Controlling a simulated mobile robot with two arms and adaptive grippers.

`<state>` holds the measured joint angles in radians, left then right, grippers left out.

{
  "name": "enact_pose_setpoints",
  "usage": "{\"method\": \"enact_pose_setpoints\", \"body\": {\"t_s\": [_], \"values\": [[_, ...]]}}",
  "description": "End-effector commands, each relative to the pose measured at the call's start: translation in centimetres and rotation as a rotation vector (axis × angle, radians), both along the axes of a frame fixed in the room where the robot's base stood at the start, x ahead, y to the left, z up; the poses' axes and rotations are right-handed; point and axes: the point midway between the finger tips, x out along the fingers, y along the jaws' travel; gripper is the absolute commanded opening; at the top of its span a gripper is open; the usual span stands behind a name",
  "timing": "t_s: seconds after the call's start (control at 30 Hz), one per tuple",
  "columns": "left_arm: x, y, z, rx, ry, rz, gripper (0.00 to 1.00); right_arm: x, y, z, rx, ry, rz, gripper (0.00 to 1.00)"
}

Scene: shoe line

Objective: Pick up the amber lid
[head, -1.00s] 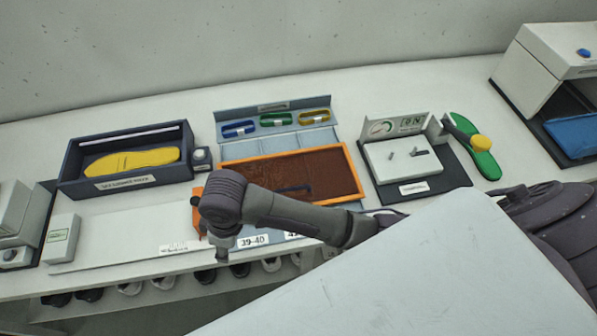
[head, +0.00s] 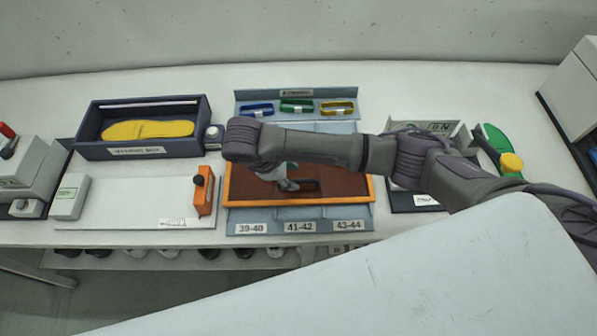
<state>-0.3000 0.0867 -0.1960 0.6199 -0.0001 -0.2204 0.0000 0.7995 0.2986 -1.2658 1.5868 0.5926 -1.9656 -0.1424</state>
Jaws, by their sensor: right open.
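The amber lid (head: 345,184) is a brown, see-through-looking panel with an orange frame. It lies flat over the front compartments of the grey-blue bin (head: 365,222), above the labels 39-40, 41-42 and 43-44. A dark bar-shaped handle (head: 310,187) sits near its middle. My right gripper (head: 288,186) points down over the lid's middle, just left of and close to the handle. It is open and holds nothing visible. I cannot tell whether its fingers touch the lid. My right arm hides part of the lid's back edge. My left gripper is out of view.
Behind the lid are blue, green and yellow bands (head: 297,107). A dark box (head: 90,148) with a yellow insole stands left. An orange block (head: 205,192) stands on a white board (head: 130,205). A grey stand (head: 415,198) and green insole (head: 494,137) are right.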

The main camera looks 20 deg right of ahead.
Motion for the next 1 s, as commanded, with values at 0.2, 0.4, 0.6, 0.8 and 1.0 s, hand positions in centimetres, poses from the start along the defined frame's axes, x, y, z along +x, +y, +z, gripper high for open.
{"method": "enact_pose_setpoints", "body": {"t_s": [0.2, 0.4, 0.6, 0.8, 1.0], "values": [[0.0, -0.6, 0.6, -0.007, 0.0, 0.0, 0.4, 0.2, -0.7, -1.2, -0.002, 0.002, -0.001, 0.42], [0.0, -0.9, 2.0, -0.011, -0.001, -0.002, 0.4, 0.8, -1.8, -3.9, -0.003, 0.002, -0.001, 0.42], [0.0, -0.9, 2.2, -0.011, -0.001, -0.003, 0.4, 0.9, -2.3, -5.4, 0.0, 0.0, 0.001, 0.42], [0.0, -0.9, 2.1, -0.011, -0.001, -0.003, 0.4, 0.9, -2.3, -5.5, 0.0, 0.0, 0.001, 0.41], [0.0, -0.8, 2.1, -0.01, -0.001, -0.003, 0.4, 0.9, -2.3, -5.5, 0.001, -0.001, 0.001, 0.07]]}}
